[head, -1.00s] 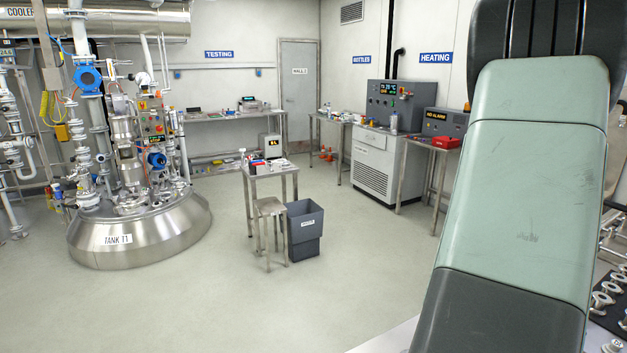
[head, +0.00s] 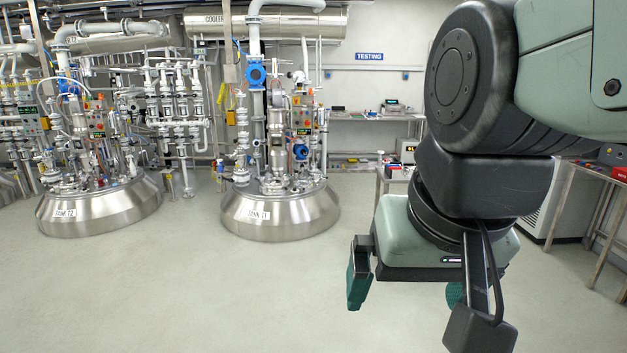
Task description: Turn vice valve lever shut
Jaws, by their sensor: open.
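My gripper (head: 408,285) hangs at the right of the middle in the head view. It points down, with its two green-padded fingers wide apart and nothing between them. The right finger is partly hidden behind my arm's wrist and a dark bracket. I cannot make out a vice or a valve lever held in one anywhere in this view. The floor shows between and below the fingers.
Steel tank T1 (head: 280,217) and tank T2 (head: 98,212) stand at the back with dense pipework above. A testing bench (head: 372,116) runs along the back wall. A steel table (head: 600,174) stands at right. The grey floor (head: 200,300) in front is clear.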

